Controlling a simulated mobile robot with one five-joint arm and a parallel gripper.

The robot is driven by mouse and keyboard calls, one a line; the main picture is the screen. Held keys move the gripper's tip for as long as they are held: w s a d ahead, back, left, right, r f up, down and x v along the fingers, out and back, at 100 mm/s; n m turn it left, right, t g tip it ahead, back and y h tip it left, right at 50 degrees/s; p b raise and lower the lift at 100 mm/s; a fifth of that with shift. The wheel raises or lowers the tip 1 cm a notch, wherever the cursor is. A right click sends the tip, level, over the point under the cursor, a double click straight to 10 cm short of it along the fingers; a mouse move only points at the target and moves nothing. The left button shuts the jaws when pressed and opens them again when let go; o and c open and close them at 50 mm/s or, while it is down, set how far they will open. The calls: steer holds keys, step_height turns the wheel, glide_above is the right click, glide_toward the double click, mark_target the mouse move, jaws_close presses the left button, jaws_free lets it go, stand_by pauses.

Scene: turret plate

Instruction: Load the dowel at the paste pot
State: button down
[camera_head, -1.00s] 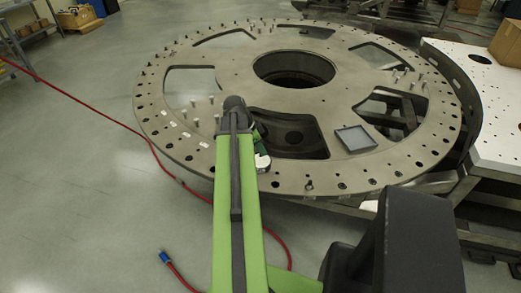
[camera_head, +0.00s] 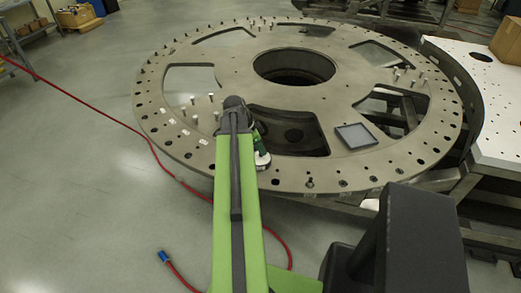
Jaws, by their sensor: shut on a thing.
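The big round grey turret plate (camera_head: 235,80) fills the middle of the head view, with a large central hole, cut-out windows and small holes around its rim. My gripper (camera_head: 262,160) is partly in view, low over the near part of the plate, mostly hidden behind my green arm. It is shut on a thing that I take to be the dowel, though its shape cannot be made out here. I cannot pick out the paste pot; the arm hides part of the plate.
A shallow dark square tray (camera_head: 356,137) lies on the plate right of my gripper. Several short pegs (camera_head: 195,116) stand on the plate. A white perforated table (camera_head: 495,120) is at the right. A red hose (camera_head: 100,111) runs over the floor; the left floor is mostly clear.

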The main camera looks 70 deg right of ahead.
steer(key=shift+f+b, duration=0.45)
stand_by(1.1)
step_height(320, 180, up, 7)
steer(key=p, duration=0.7)
steer(key=shift+r, duration=0.1)
steer(key=shift+f, duration=0.25)
